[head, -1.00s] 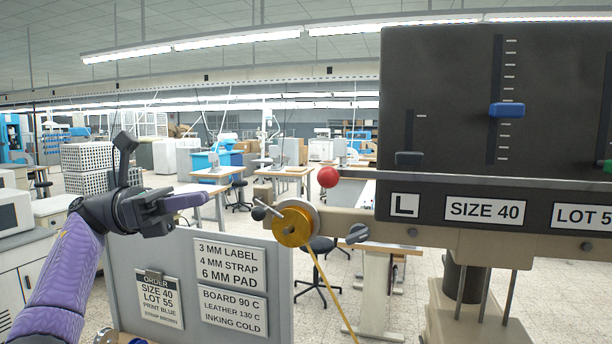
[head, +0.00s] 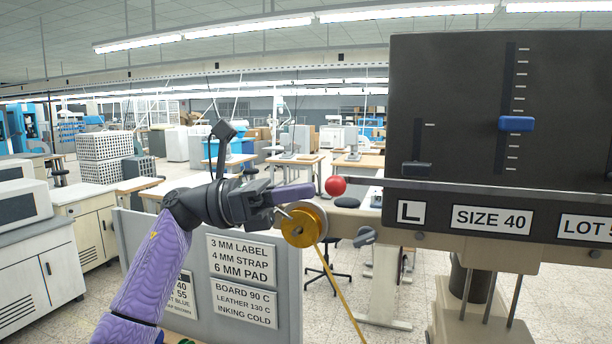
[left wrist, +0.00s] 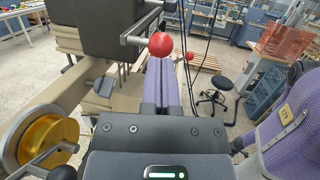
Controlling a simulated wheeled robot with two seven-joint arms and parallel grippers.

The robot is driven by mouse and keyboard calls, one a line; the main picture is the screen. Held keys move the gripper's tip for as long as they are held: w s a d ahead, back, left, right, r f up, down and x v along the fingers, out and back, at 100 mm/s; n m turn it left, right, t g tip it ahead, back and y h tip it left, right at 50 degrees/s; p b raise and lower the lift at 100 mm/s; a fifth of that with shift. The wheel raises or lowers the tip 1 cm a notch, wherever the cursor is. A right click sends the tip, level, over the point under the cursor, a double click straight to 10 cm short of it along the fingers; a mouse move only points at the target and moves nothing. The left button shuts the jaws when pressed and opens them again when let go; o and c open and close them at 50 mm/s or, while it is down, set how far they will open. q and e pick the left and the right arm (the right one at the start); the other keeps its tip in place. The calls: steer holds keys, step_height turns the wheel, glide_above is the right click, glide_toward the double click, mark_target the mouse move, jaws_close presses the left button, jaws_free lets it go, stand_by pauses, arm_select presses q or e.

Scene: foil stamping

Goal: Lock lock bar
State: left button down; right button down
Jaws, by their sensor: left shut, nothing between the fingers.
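A thin grey bar (head: 470,190), likely the lock bar, runs across the lower front of the black panel (head: 450,90). A red ball (head: 335,186) is at its left end; a red ball also shows in the left wrist view (left wrist: 160,44). My left gripper (head: 311,190) is shut and empty, its purple fingers pointing right at the ball. In the left wrist view the fingertips (left wrist: 160,64) are just below the ball; I cannot tell whether they touch it. My right gripper is not in view.
A gold spool (head: 303,226) with a crank sits just below my left fingers. A grey knob (head: 364,236) is on the beige beam to its right. A blue slider (head: 516,124) is on the panel. A grey board with labels (head: 270,320) stands below my left arm.

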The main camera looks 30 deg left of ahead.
mark_target(333, 195)
arm_select(q)
steer(key=shift+w+d+r, duration=0.1)
steer(key=shift+w+d, duration=0.1)
steer(key=shift+d, duration=0.3)
steer(key=shift+d, duration=0.15)
steer(key=d, duration=0.3)
steer(key=shift+w+d, duration=0.2)
steer(key=shift+w, duration=0.2)
